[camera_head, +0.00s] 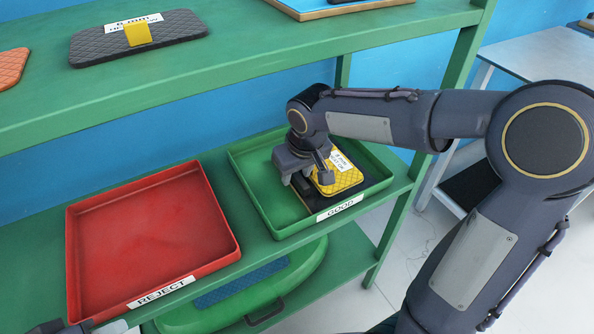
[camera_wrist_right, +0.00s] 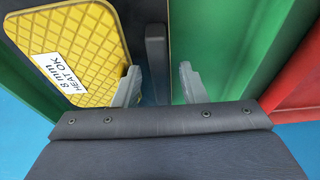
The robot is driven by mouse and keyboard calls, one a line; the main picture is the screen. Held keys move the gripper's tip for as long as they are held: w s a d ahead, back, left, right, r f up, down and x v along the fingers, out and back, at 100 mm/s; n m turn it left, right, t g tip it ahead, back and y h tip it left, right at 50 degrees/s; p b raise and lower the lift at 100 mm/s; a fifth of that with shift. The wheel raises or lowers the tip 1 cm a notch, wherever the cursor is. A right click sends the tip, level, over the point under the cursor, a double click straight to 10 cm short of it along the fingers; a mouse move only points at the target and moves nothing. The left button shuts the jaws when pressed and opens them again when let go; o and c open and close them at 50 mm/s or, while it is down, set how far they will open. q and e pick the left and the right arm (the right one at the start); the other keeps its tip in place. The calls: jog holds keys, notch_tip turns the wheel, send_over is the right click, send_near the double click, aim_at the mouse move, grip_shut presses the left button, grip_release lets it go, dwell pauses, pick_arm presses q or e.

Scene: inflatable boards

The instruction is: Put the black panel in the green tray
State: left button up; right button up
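A green tray (camera_head: 250,197) labelled GOOD stands on the lower shelf. In it lies a dark board with a yellow ribbed pad (camera_head: 346,178) and a white label; the pad also shows in the right wrist view (camera_wrist_right: 75,50). My right gripper (camera_head: 306,180) is low over this tray. Its fingers are open on either side of a dark upright bar (camera_wrist_right: 156,55), with gaps showing. A black panel (camera_head: 90,46) with a yellow strip and white label lies on the upper shelf. Only a small piece of what seems my left gripper (camera_head: 80,327) shows at the bottom left.
A red tray (camera_head: 150,235) labelled REJECT stands empty left of the green tray. An orange panel (camera_head: 10,66) is cut off at the left edge of the upper shelf. The green upper shelf (camera_head: 200,75) overhangs behind. A green case (camera_head: 240,300) lies on the bottom shelf.

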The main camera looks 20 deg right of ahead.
jog(key=shift+r, duration=0.15)
jog(key=p+v, duration=0.2)
jog(key=v, duration=0.3)
jog(key=shift+r, duration=0.3)
jog(key=s+d+f+m+t+y+p, duration=0.1)
jog(key=s+m+t+y, duration=0.1)
jog(key=s, duration=1.8)
jog(key=shift+s+d+m+t+y, duration=0.2)
jog(key=shift+s+m+t+y, duration=0.1)
jog(key=shift+m+y, duration=0.4)
notch_tip(320, 180, up, 21)
jog(key=p, duration=2.1)
